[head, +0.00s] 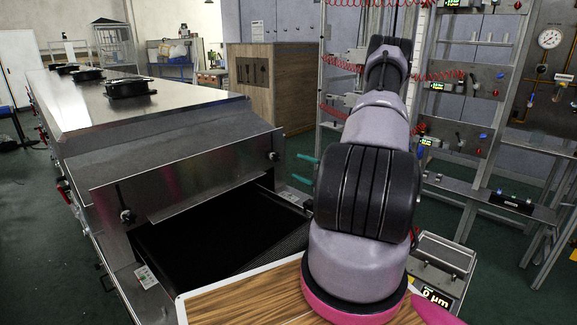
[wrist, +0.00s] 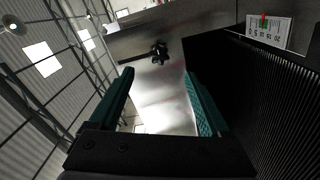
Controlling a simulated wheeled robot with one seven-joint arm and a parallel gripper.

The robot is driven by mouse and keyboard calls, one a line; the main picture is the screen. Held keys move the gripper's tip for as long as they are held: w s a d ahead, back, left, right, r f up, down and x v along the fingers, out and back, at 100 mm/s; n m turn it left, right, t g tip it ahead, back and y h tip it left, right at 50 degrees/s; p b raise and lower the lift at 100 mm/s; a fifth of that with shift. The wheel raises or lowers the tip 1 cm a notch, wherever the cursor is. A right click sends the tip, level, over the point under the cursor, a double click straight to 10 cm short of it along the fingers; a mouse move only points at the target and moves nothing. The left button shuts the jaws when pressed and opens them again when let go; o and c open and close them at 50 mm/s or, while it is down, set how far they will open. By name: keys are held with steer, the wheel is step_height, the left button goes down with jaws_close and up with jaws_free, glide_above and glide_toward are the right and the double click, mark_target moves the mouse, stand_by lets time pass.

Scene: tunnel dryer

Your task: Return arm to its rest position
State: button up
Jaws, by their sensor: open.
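My gripper (head: 303,168) shows only as two teal fingertips poking out left of my own grey arm, in front of the dryer's open end; the arm hides the rest of it. In the wrist view my gripper (wrist: 160,76) has its two teal fingers well apart, with nothing between them. Past the fingers is a shiny steel panel (wrist: 180,100) with a black knob (wrist: 158,53). The steel tunnel dryer (head: 150,135) fills the left of the head view, its dark mouth facing me.
A wood-grain tabletop (head: 250,302) lies below my arm. A scale with a lit display (head: 437,297) stands right of it. A metal rack (head: 480,180) with tubes and a gauge (head: 550,38) stands at the right. A wooden crate (head: 290,90) stands behind. A black ribbed belt (wrist: 270,100) runs close on the right in the wrist view.

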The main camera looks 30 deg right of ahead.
steer(key=s+a+r+n+g+y, duration=0.35)
steer(key=a+r+n+g, duration=0.25)
steer(key=a+r+n, duration=0.6)
steer(key=s+a+r+n+g+y, duration=0.35)
steer(key=a+r+n+g, duration=0.5)
steer(key=n, duration=0.45)
steer(key=s+a+r+n+t+h, duration=0.1)
steer(key=s+r+n+t+h, duration=0.1)
steer(key=s+r+n+h, duration=0.3)
steer(key=s+a+r+n+t+h, duration=0.1)
steer(key=s+r+n+t+h, duration=0.1)
steer(key=s+r+n+h, duration=0.4)
steer(key=shift+s+r+n+t, duration=0.35)
steer(key=shift+s+r+n, duration=2.1)
steer(key=shift+s+n, duration=3.25)
steer(key=w+n, duration=0.2)
steer(key=w, duration=0.1)
steer(key=shift+n, duration=0.3)
